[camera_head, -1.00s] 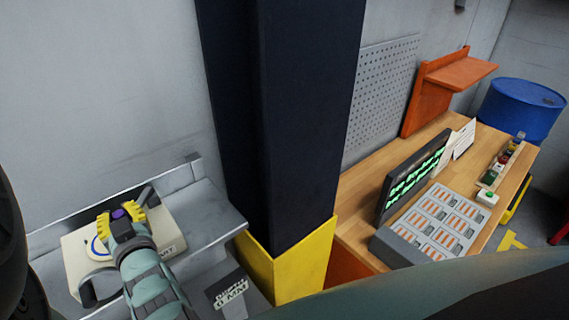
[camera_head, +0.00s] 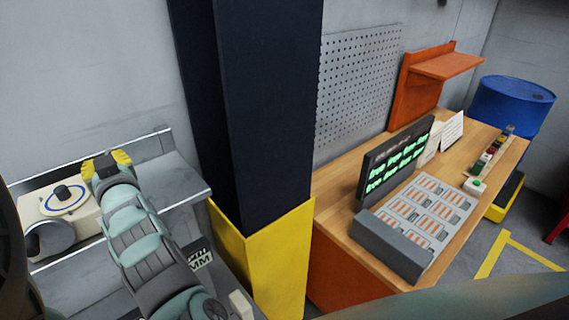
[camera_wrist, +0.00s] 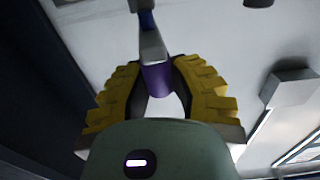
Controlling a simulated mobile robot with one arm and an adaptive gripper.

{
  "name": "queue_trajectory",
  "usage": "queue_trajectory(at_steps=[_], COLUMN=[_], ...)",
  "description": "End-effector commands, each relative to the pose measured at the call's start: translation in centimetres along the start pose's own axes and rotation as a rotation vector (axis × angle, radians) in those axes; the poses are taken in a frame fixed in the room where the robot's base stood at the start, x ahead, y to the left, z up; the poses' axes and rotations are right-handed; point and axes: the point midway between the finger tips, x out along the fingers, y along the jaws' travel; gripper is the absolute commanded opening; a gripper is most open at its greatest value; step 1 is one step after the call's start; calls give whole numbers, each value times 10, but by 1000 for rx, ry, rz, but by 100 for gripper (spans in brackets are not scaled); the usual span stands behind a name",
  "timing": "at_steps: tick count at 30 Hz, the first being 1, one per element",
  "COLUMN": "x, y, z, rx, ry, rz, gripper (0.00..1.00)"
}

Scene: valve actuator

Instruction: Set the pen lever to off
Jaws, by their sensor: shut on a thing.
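A cream box (camera_head: 82,221) with a dark round knob on a blue-ringed dial (camera_head: 62,194) stands on the grey shelf at the left of the head view. My gripper (camera_head: 107,164), with yellow ribbed fingers, is at the right end of the box, by the wall. In the wrist view my gripper (camera_wrist: 160,90) is shut on a purple-ended lever (camera_wrist: 156,80), which has a grey shaft and a blue part farther up. This looks like the pen lever. The fingers and my arm hide it in the head view. Any off marking is not visible.
A dark column with a yellow base (camera_head: 262,262) stands right of the shelf. Beyond it is a wooden bench (camera_head: 455,158) with a screen (camera_head: 395,160) and a button panel (camera_head: 410,225). A blue barrel (camera_head: 512,108) stands at the far right.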

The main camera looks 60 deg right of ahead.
Motion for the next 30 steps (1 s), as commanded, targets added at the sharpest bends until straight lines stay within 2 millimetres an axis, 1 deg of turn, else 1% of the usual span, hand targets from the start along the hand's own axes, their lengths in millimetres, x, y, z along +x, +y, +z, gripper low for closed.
queue_trajectory(at_steps=[1, 9, 25, 26, 30], x=[-1, -2, -2, -2, -2], y=[6, 16, 18, 18, 18], z=[1, 0, -1, -1, -1], rx=[-4, -2, 0, -1, -1], ry=[1, 3, 2, 2, 2], rz=[6, 5, 7, 7, 6], gripper=[0, 0, 0, 24, 38])
